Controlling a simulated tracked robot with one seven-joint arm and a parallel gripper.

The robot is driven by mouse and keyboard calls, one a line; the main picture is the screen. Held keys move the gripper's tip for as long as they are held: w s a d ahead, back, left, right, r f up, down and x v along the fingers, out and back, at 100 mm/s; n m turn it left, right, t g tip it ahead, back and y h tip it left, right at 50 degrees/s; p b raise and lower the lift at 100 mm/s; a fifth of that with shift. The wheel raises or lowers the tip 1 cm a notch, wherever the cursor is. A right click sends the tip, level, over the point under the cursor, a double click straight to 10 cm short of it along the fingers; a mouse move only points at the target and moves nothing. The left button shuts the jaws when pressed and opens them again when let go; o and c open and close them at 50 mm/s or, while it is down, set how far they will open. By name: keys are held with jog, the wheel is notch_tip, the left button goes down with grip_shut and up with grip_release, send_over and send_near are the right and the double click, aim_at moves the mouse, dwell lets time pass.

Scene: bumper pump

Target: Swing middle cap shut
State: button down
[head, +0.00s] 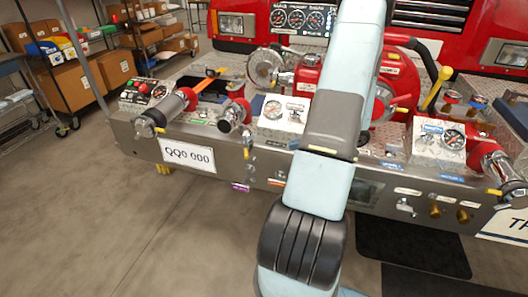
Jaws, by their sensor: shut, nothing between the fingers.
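My arm rises through the middle of the head view and covers the centre of the bumper panel. My gripper is not visible; it is out of frame or hidden behind the arm. I cannot tell for sure which part is the middle cap. A big round silver cap or disc (264,67) stands left of the red pump body (306,75). A red and black fitting (232,115) sits on the bumper left of the arm, with a silver part (248,142) hanging beside it. Small brass fittings (436,210) show on the front face right of the arm.
The steel bumper (125,128) spans the view, with a hose nozzle (172,107) at left and a red outlet (485,150) at right. A yellow-topped lever (440,82) stands up at right. Shelves with boxes (75,80) are at far left. The floor (130,225) is clear at front left.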

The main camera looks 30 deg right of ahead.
jog(key=x, duration=1.4)
